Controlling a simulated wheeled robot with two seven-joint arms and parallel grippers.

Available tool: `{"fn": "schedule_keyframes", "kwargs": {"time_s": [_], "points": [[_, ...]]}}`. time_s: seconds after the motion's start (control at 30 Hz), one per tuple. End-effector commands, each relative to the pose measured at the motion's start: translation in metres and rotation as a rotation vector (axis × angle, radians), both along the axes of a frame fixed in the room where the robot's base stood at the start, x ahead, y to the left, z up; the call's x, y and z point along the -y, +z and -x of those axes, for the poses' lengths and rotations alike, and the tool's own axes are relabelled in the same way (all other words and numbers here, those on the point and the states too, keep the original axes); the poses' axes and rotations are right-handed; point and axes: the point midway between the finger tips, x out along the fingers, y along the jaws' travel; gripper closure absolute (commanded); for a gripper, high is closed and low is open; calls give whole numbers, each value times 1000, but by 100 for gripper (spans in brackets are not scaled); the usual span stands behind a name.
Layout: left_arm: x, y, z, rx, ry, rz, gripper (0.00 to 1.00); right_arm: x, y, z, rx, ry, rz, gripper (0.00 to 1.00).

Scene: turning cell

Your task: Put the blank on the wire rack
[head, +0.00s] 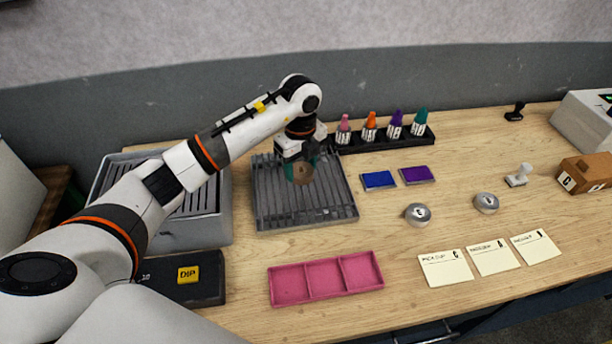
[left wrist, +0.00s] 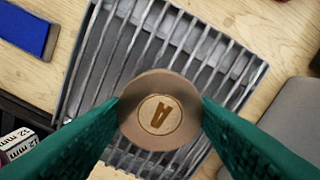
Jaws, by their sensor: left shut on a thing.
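The blank (left wrist: 160,115) is a round brown disc with a lighter centre and a dark mark. My left gripper (left wrist: 160,112) is shut on it, with a green finger on each side. In the head view the blank (head: 301,174) hangs below my left gripper (head: 300,168), over the wire rack (head: 262,210). The rack is a grey tray with parallel bars, and its bars (left wrist: 110,50) also lie behind the blank in the left wrist view. I cannot tell whether the blank touches the bars. My right gripper is not in view.
A grey slotted bin (head: 215,232) stands left of the rack. A black stand (head: 385,139) with several coloured bottles is behind it. Blue (head: 378,180) and purple (head: 416,175) pads lie to the right, and a pink tray (head: 326,278) lies in front. Bare table surrounds the tins (head: 418,214).

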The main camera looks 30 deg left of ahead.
Motion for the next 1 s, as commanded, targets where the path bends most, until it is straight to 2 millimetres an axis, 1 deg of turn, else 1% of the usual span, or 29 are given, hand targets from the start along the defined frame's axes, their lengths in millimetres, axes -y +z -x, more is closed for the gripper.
{"fn": "schedule_keyframes", "kwargs": {"time_s": [0.03, 0.23, 0.43, 0.8, 0.83, 0.93, 1.0], "points": [[0, -5, 0, -1, 0, 0, 78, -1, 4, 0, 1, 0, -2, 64], [1, -21, 0, 0, -1, 1, 78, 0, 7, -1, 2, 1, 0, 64], [1, -47, 0, -1, -1, 0, 78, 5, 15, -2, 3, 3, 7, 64], [0, -54, 0, 1, -2, 0, 78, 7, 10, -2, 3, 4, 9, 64], [0, -53, 0, 1, -2, 0, 42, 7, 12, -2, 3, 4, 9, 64], [0, -53, 0, 0, -2, -1, 25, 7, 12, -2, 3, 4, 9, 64], [0, -53, 0, 0, -2, -1, 25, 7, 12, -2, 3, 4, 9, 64]]}}
